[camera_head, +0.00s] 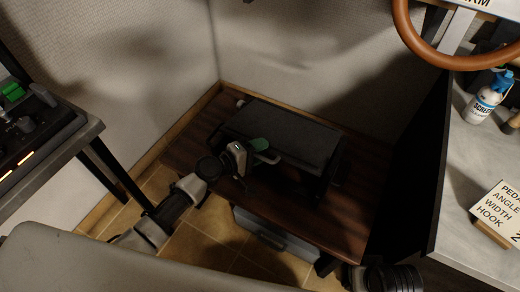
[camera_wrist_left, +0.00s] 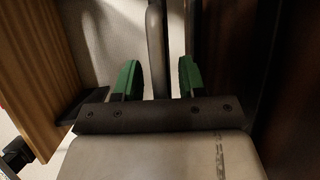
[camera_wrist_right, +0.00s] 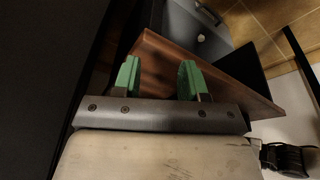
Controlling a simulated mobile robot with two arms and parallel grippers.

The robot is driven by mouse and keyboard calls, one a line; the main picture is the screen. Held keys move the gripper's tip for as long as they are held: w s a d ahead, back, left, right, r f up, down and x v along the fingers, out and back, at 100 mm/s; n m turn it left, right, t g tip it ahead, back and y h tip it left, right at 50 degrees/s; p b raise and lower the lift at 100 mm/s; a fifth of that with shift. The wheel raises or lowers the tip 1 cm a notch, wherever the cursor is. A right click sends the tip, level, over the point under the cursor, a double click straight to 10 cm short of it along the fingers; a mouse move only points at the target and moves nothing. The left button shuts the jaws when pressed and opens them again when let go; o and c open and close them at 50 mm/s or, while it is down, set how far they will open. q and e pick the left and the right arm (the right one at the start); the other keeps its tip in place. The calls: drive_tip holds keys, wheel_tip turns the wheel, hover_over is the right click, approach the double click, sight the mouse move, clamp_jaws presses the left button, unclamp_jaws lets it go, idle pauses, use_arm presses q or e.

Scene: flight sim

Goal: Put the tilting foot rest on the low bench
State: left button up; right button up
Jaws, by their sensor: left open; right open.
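The tilting foot rest (camera_head: 285,128), with a flat dark top, sits on the dark wooden low bench (camera_head: 345,215) in the head view. Its underside is in shadow. My left gripper (camera_head: 265,152) is open at the near left side of the foot rest. In the left wrist view a grey bar (camera_wrist_left: 155,45) passes between the open green fingers (camera_wrist_left: 158,80), with gaps on both sides. My right gripper (camera_wrist_right: 160,78) is open and empty near a corner of the bench (camera_wrist_right: 235,85) in the right wrist view. Its fingers are outside the head view.
A grey box (camera_head: 275,240) is on the tiled floor under the bench's front edge. A grey counter (camera_head: 455,215) at the right carries a blue and white spray bottle (camera_head: 488,98) and a card (camera_head: 497,212). A control console (camera_head: 35,125) stands at the left. Walls close off the back.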

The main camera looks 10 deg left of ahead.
use_arm(q)
drive_tip(key=v, duration=1.2)
drive_tip(key=s+d+f+m+g+y, duration=0.3)
drive_tip(key=s+d+f+m+g, duration=0.2)
drive_tip(key=s+m, duration=0.45)
drive_tip(key=s+a+f+m+g+y, duration=0.2)
drive_tip(key=s+a+g+y, duration=0.1)
drive_tip(key=s+a+y, duration=0.4)
drive_tip(key=shift+s+a+m+y, duration=0.2)
drive_tip(key=shift+s+m+y, duration=0.2)
drive_tip(key=shift+s, duration=0.55)
drive_tip(key=shift+f, duration=0.1)
use_arm(e)
drive_tip(key=shift+w+r, duration=0.1)
